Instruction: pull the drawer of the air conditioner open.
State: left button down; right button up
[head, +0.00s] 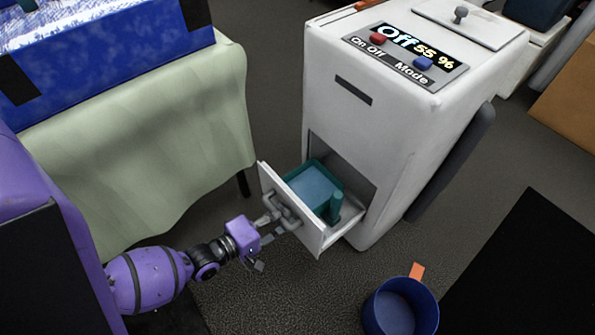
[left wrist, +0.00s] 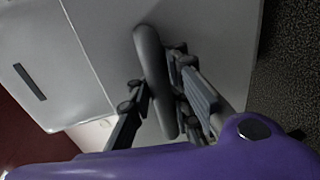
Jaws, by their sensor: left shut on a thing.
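The air conditioner (head: 345,122) is a white box with a control panel on top reading "Off 55 %". Its drawer (head: 318,236) stands out from the lower front, with a teal container (head: 333,203) holding something blue inside. A grey handle (head: 283,208) is on the drawer front. My left gripper (head: 270,228) is at the handle, shut on it. In the left wrist view, the fingers (left wrist: 165,108) sit on both sides of the handle (left wrist: 153,75), against the pale drawer front (left wrist: 100,50). My right gripper is not in view.
A dark blue bucket (head: 401,308) with an orange piece at its rim stands on the floor at the bottom right. A table with a pale green cloth (head: 150,150) is at the left. Grey floor (head: 290,290) in front of the drawer is clear.

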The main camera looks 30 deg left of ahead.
pick_arm(q)
jog(key=shift+v, duration=1.3)
jog(key=c, duration=1.6)
grip_release()
jog(key=shift+s+f, duration=0.1)
jog(key=shift+f, duration=0.05)
jog(key=shift+c, duration=0.2)
jog(key=v, duration=1.2)
jog(key=shift+f, duration=0.1)
